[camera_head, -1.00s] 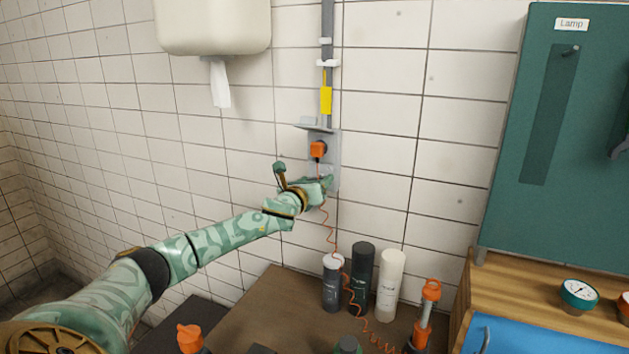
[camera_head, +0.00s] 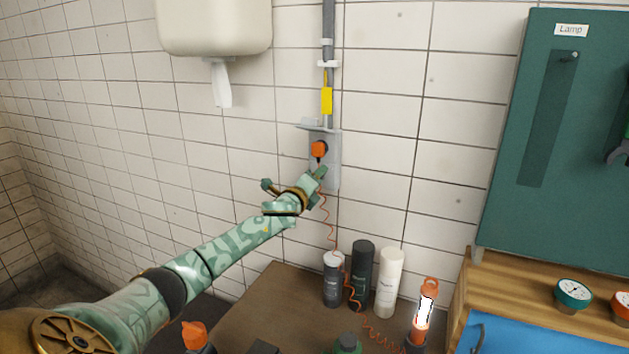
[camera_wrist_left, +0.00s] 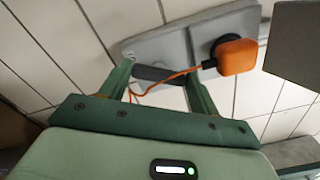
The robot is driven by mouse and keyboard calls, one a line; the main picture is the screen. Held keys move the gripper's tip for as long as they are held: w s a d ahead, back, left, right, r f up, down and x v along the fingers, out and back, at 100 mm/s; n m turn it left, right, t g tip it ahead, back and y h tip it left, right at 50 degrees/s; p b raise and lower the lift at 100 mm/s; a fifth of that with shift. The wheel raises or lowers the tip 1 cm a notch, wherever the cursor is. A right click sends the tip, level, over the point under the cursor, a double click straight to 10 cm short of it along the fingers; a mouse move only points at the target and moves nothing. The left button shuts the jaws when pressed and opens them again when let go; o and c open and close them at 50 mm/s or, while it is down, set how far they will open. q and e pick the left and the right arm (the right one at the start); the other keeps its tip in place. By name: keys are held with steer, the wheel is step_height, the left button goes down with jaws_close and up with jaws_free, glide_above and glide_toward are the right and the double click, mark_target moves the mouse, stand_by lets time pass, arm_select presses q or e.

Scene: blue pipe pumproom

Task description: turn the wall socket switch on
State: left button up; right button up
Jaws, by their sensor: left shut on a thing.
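The grey wall socket plate (camera_head: 333,165) is fixed to the tiled wall, with an orange plug (camera_head: 319,149) in its upper part. In the left wrist view the plate (camera_wrist_left: 165,42) and the plug (camera_wrist_left: 236,57) are close ahead. My left gripper (camera_head: 318,174) is at the lower part of the plate and covers the switch in the head view. In the left wrist view my left gripper (camera_wrist_left: 160,76) has its fingers on either side of the dark grey switch (camera_wrist_left: 156,74) and is shut on it. My right gripper is out of view.
An orange coiled cord (camera_head: 331,226) runs from the plug to the table (camera_head: 262,305). A lamp (camera_head: 426,305) glows white at the table's right. Several bottles, including a white one (camera_head: 389,283), stand below the socket. A green cabinet (camera_head: 500,180) is at right.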

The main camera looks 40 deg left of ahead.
arm_select(q)
steer(key=shift+n, duration=0.3)
steer(key=o, duration=1)
steer(key=shift+a, duration=0.1)
steer(key=v, duration=1.6)
steer(key=shift+s, duration=0.2)
